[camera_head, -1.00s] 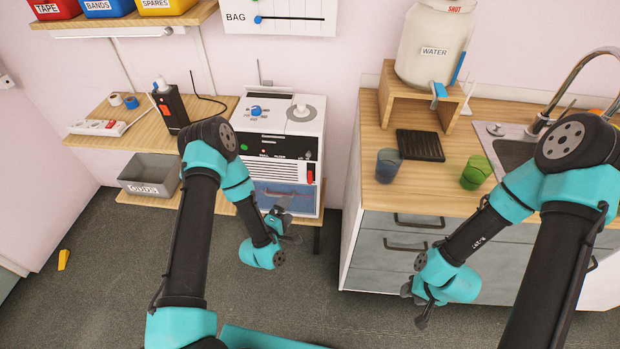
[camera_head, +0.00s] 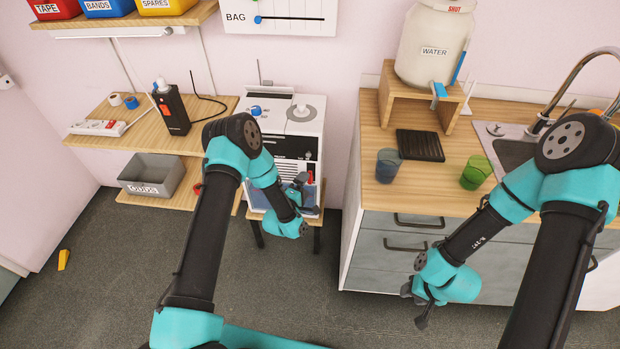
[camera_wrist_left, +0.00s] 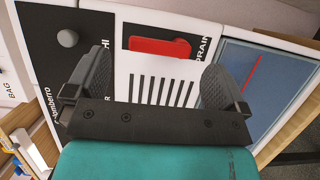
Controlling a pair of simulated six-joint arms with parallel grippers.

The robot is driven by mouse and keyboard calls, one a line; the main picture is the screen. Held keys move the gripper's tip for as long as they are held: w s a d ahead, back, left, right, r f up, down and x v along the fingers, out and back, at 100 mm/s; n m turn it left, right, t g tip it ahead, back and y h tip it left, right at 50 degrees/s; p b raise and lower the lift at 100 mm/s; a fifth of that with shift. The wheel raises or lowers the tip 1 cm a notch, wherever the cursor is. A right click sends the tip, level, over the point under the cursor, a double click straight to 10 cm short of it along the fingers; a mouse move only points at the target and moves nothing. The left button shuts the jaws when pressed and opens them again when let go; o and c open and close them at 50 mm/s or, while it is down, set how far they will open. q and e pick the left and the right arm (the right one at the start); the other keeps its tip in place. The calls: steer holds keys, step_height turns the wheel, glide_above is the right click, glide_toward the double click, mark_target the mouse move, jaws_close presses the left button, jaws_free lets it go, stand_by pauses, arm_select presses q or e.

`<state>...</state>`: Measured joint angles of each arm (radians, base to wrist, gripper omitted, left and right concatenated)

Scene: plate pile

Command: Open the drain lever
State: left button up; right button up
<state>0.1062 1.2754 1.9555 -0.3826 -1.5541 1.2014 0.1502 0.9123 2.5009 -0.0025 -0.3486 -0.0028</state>
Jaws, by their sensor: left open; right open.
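The red drain lever (camera_wrist_left: 160,47) is on the white front of the machine (camera_wrist_left: 150,90), lying crosswise in the left wrist view beside the partly covered word "DRAIN". A bit of the lever (camera_head: 311,177) also shows in the head view, just above my left gripper (camera_head: 303,195). In the left wrist view my left gripper (camera_wrist_left: 156,75) is open and empty, with its fingers on either side of the vent slots, just short of the lever. Whether it touches the panel cannot be told. My right gripper (camera_head: 420,304) is open and empty in front of the drawers.
A blue panel (camera_wrist_left: 265,85) is beside the lever. The wooden shelf holds a black device (camera_head: 171,108) and a power strip (camera_head: 97,127), with a grey bin (camera_head: 150,176) below. The counter at right holds a water container (camera_head: 433,45) and cups.

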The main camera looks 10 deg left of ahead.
mark_target(310, 183)
arm_select(q)
steer(key=x, duration=0.5)
steer(key=c, duration=0.9)
